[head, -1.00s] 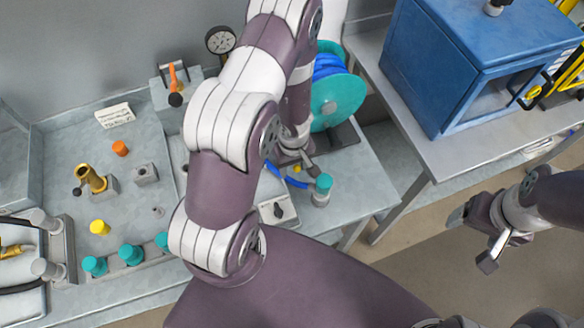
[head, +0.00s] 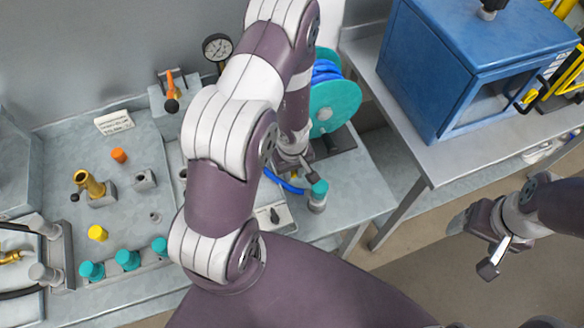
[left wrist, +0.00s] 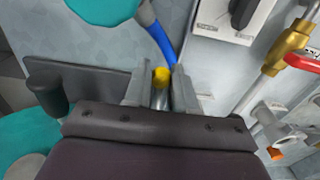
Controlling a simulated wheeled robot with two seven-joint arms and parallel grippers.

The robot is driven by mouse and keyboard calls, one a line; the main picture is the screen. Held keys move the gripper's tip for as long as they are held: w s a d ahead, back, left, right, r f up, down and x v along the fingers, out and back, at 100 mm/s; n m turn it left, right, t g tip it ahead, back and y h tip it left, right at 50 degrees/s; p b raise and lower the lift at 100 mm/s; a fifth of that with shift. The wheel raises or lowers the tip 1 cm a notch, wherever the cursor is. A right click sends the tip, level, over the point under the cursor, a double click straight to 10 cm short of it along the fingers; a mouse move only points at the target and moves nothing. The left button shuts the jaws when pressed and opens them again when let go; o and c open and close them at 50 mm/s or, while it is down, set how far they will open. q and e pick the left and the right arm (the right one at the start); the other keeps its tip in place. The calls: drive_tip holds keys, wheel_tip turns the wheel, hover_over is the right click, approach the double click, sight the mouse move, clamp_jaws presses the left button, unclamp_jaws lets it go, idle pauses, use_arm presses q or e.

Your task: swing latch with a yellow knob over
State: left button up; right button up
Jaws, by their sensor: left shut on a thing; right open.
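The yellow knob (left wrist: 161,77) of the latch shows in the left wrist view, on a short metal stem between the fingers of my left gripper (left wrist: 161,88). My left gripper is shut on it. In the head view my left gripper (head: 301,172) is low over the right part of the bench, and the knob is mostly hidden by it. The rest of the latch cannot be made out. My right gripper (head: 474,245) is open and empty, off to the right above the floor.
A blue hose (left wrist: 158,38) runs close by the left gripper. A teal-capped post (head: 318,195) stands just right of it, and a teal reel (head: 338,106) behind. Several fittings and caps lie on the left bench. A blue cabinet (head: 430,75) stands right.

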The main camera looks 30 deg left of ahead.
use_arm(q)
drive_tip(key=shift+s+f, duration=0.15)
drive_tip(key=shift+s, duration=0.1)
